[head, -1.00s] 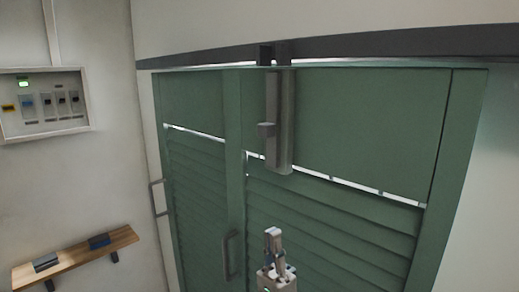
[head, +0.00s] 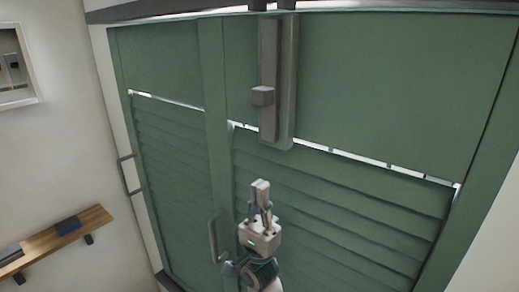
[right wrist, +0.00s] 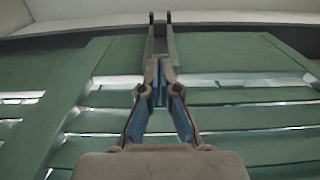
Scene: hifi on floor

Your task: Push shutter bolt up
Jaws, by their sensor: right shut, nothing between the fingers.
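The shutter bolt (head: 268,80) is a grey vertical bar with a square knob (head: 263,96), mounted on a grey backing plate high on the green shutters (head: 350,90). Its top reaches the dark rail above. My right gripper (head: 260,184) is shut and empty, pointing up. It appears below the knob in the head view, apart from it. In the right wrist view the closed fingertips (right wrist: 160,62) point up towards the bolt (right wrist: 160,35), whose lower part they hide. My left gripper is not in view.
Handles stand out on the shutters, one (head: 215,236) left of my right gripper and one (head: 129,175) at the far left. A wooden shelf (head: 62,240) and a breaker box (head: 36,70) are on the left wall. Space around my right gripper looks free.

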